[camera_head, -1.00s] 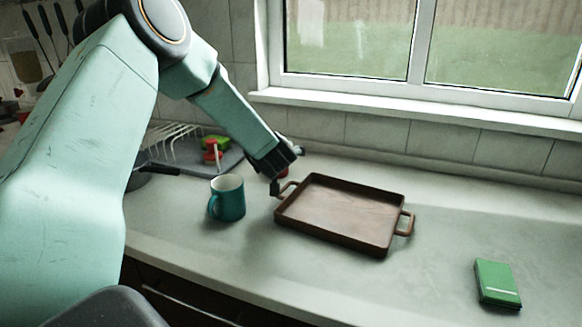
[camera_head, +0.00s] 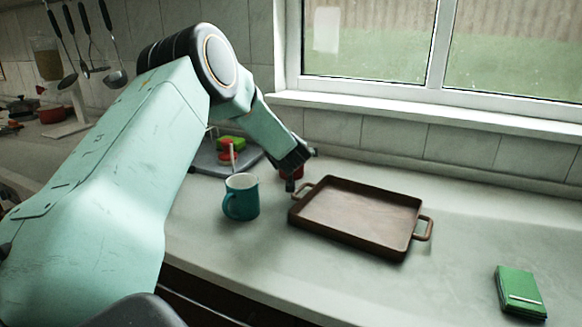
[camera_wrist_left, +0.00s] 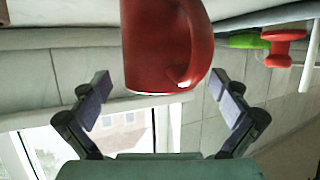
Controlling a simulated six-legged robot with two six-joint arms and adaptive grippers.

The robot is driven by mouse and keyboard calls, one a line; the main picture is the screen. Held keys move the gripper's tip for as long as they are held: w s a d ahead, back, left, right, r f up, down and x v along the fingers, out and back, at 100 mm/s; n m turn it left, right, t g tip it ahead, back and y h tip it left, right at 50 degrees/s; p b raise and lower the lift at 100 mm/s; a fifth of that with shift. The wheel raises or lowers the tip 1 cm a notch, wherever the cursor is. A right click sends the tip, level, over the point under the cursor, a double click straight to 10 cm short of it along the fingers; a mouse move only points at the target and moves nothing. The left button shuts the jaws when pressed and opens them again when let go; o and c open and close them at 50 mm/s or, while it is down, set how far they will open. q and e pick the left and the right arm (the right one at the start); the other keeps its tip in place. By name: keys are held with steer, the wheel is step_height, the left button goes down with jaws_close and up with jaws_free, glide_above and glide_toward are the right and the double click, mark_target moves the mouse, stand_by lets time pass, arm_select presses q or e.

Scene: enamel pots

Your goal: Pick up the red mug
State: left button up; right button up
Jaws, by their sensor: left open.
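The red mug (camera_head: 291,173) stands on the counter behind the left handle of the brown tray (camera_head: 375,248), mostly hidden by my left gripper (camera_head: 301,169) in the head view. In the left wrist view the red mug (camera_wrist_left: 160,45) appears upside down, with its handle towards the lower right. My left gripper (camera_wrist_left: 160,100) is open there, its two padded fingers on either side of the mug's rim end. I see a gap between each finger and the mug; nothing is held. My right gripper is not in view.
A teal mug (camera_head: 241,197) stands left of the tray, near the gripper. A grey dish rack (camera_head: 211,160) with a red and green item is behind it.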

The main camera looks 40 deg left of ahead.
arm_select(q)
steer(key=shift+f, duration=0.1)
steer(key=shift+a, duration=0.15)
steer(key=c, duration=1.5)
